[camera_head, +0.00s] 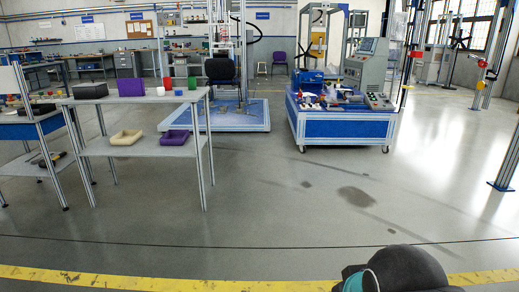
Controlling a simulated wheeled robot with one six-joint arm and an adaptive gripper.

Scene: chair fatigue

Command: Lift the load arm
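The chair test rig (220,118) stands in the back middle, a tall metal frame on a blue-edged base. A black office chair (221,71) is on it, under the upright columns. I cannot make out the load arm for certain among the small, distant frame parts. A dark rounded part of my own arm with a teal band shows at the bottom right. My gripper is not in view, so whether it is open or shut is hidden.
A shelf table (130,99) with boxes and trays stands at left. A blue wheeled workstation (345,129) with a control box stands right of the rig. Open floor (270,205) lies in front, with dark stains. A yellow line (180,282) crosses the foreground. Metal posts stand far right.

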